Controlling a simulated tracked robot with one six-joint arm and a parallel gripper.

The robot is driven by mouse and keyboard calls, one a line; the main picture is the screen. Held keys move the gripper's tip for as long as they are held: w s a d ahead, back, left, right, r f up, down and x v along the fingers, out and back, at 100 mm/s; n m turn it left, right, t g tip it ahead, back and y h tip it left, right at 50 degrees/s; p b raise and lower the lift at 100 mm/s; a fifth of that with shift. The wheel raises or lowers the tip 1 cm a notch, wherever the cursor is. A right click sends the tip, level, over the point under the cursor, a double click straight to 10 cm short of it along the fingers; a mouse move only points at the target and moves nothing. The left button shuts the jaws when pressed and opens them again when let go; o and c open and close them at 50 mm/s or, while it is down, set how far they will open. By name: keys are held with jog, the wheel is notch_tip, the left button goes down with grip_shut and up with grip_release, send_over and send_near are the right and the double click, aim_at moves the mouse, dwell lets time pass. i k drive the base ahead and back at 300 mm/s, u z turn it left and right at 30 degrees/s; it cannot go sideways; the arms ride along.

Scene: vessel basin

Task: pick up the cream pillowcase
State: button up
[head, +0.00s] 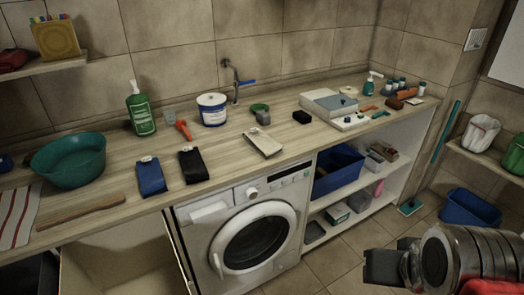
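A cream folded cloth (263,143), which looks like the cream pillowcase, lies flat on the wooden counter (225,151) near its front edge, above the washing machine. It has a small pale patch at its upper left end. My gripper (383,268) is at the lower right, in front of the counter and well away from the cloth, over the floor. Its dark fingers point left and nothing shows between them. Their gap cannot be made out from this angle.
A dark folded cloth (193,166) and a blue one (150,176) lie left of the cream cloth. A black block (302,117) and a green-and-grey item (261,114) are behind it. The washing machine (252,232) stands below. Bare counter surrounds the cream cloth.

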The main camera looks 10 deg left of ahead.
aim_at(266, 146)
jog(key=u, duration=0.65)
jog(key=i, duration=0.95)
jog(key=k, duration=0.5)
jog(key=u, duration=0.3)
